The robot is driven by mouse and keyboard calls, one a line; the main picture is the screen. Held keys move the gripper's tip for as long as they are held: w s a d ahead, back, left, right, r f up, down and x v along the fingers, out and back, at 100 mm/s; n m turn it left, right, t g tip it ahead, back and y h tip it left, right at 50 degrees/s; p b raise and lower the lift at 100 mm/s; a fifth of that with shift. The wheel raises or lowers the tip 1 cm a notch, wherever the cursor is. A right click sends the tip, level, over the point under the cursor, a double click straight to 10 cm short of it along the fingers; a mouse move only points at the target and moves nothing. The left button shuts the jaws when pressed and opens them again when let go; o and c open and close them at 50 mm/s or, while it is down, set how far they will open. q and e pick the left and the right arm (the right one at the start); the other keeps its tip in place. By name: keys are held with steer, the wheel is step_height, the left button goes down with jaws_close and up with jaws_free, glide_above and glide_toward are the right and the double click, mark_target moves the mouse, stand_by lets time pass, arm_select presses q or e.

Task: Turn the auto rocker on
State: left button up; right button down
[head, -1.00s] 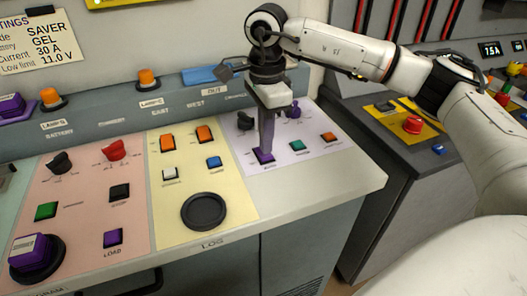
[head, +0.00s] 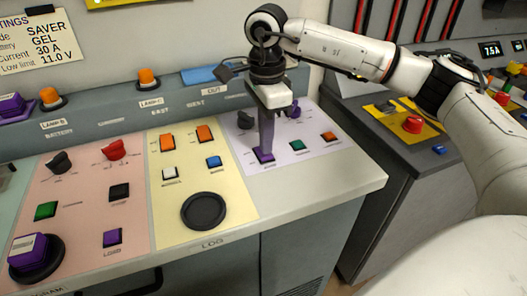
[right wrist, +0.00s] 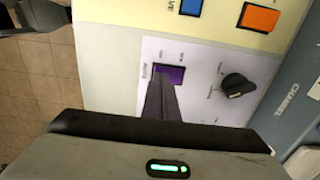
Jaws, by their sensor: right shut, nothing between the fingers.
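A purple rocker (head: 262,158) sits at the front left of the lilac panel section (head: 290,165). It also shows in the right wrist view (right wrist: 174,73), next to small lettering too blurred to read. My right gripper (head: 265,150) points straight down with its fingers shut and empty. In the right wrist view its fingertips (right wrist: 160,82) are at the edge of the purple rocker and hide part of it. I cannot tell whether they touch it or which way the rocker is tipped.
Beside the purple rocker are a green rocker (head: 297,146) and an orange one (head: 329,136). Dark and purple knobs stand behind the fingers. The yellow section at left holds a blue rocker (head: 213,161) and a round black disc (head: 204,211). The console's front right edge is bare.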

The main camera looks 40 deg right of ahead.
steer(key=shift+f+b, duration=0.4)
steer(key=shift+f, duration=0.25)
steer(key=shift+r, duration=0.1)
step_height(320, 180, up, 7)
steer(key=p, duration=0.5)
stand_by(0.5)
stand_by(0.4)
